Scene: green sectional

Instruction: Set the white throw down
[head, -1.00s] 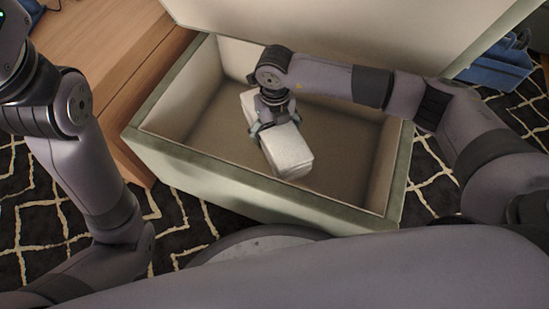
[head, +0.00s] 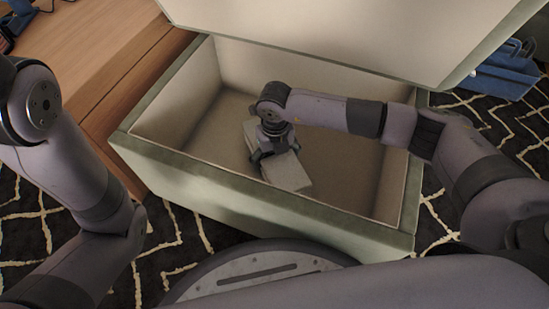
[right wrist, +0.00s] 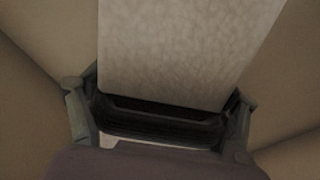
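The white throw (head: 292,172), a folded block, is inside the open storage ottoman (head: 190,168), low down and in shadow. Whether it touches the ottoman's floor I cannot tell. My right gripper (head: 275,153) reaches down from above with its fingers on both long sides of the throw, shut on it. In the right wrist view the throw (right wrist: 175,50) runs between the two fingertips (right wrist: 160,95). My left arm shows at the left, but its gripper is out of view.
The ottoman's raised lid (head: 340,30) stands behind the opening. A wooden surface (head: 100,60) adjoins at the left. A blue bag (head: 503,75) is on the patterned rug (head: 487,125) at the right. Floor inside the ottoman is free right of the throw.

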